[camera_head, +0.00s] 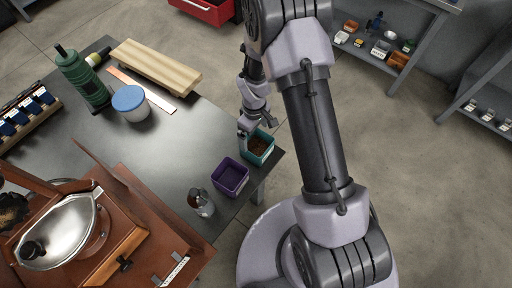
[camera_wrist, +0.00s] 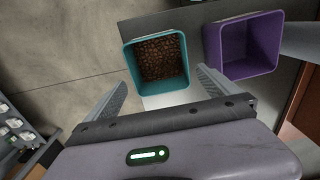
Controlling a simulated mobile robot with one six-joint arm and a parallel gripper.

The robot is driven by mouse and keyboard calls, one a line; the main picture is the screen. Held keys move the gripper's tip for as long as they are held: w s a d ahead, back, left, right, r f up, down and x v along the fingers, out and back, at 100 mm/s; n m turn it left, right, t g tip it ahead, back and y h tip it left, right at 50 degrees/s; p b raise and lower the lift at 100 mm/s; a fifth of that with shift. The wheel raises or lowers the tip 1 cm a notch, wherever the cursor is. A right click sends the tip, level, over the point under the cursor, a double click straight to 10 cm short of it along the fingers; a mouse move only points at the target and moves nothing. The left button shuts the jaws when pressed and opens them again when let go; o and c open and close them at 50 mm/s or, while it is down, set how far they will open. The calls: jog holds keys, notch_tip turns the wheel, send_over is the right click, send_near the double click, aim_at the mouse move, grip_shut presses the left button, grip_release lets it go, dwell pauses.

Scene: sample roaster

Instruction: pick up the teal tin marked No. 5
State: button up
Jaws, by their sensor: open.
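The teal tin (camera_head: 268,147) stands at the right corner of the dark table. It is square and open-topped and holds brown beans; in the wrist view the teal tin (camera_wrist: 128,62) shows its beans from above. I cannot read a No. 5 mark on it. My gripper (camera_head: 257,124) is at the tin in the head view. In the wrist view my gripper (camera_wrist: 160,88) is open, its two fingers apart, with the tin's near end between or just beyond their tips. I cannot tell whether they touch it.
An empty purple tin (camera_head: 230,177) stands close beside the teal one; the wrist view shows it too (camera_wrist: 245,68). A small glass jar (camera_head: 201,202) is near the table edge. A wooden roaster stand (camera_head: 130,235) is at the lower left. The table's middle (camera_head: 185,135) is clear.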

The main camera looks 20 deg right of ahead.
aim_at(257, 152)
jog(key=f+b, duration=0.1)
jog(key=f, duration=0.1)
jog(key=f+b, duration=0.1)
jog(key=f, duration=0.2)
jog(key=f+b, duration=0.1)
jog(key=f, duration=0.2)
jog(key=shift+s+d+f, duration=0.25)
jog(key=shift+s+d, duration=0.05)
jog(key=shift+s, duration=0.1)
jog(key=shift+r, duration=0.15)
jog(key=shift+c, duration=0.9)
jog(key=c, duration=1)
